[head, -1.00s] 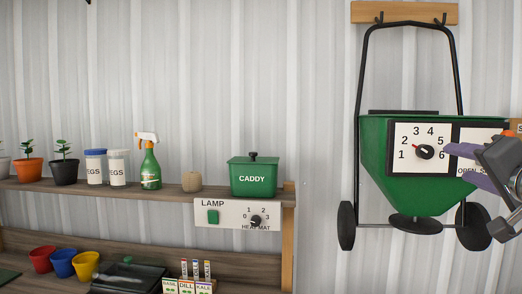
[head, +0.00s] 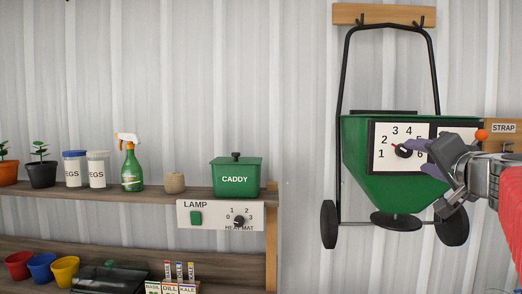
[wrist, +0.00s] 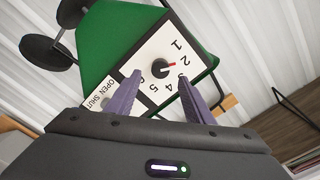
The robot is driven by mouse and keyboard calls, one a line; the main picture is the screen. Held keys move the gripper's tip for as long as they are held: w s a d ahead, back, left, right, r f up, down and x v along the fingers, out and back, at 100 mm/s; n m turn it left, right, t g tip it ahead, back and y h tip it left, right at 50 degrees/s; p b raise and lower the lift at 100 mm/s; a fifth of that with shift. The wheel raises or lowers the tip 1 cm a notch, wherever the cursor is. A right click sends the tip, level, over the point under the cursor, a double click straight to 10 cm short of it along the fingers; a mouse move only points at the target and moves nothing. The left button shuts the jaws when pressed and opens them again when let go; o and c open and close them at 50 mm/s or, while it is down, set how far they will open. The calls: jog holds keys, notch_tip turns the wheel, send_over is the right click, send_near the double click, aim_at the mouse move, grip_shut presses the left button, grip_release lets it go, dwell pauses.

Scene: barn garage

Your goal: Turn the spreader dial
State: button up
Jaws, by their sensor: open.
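The spreader dial (head: 403,151) is a round black knob with a red pointer on a white plate numbered from 1 upward. It is on the front of the green spreader (head: 390,188), which hangs on the wall. In the wrist view the dial (wrist: 160,68) shows between my two purple fingertips. My gripper (head: 417,155) is open and empty, close to the dial from the right; it also shows in the wrist view (wrist: 160,76). I cannot tell whether a finger touches the knob. Part of the plate is hidden behind my gripper.
An OPEN/SHUT plate (wrist: 101,97) sits beside the dial plate. A STRAP label (head: 503,128) is on a wooden board at the right. Left, a shelf (head: 150,190) holds the caddy (head: 236,180), a spray bottle (head: 131,172) and pots. Bare wall lies between shelf and spreader.

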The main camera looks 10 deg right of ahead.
aim_at(406, 153)
jog(key=shift+x, duration=3.3)
jog(key=shift+c, duration=0.2)
jog(key=shift+f, duration=0.1)
jog(key=c, duration=0.9)
jog(key=shift+d, duration=0.35)
jog(key=shift+c, duration=0.5)
jog(key=shift+a, duration=0.2)
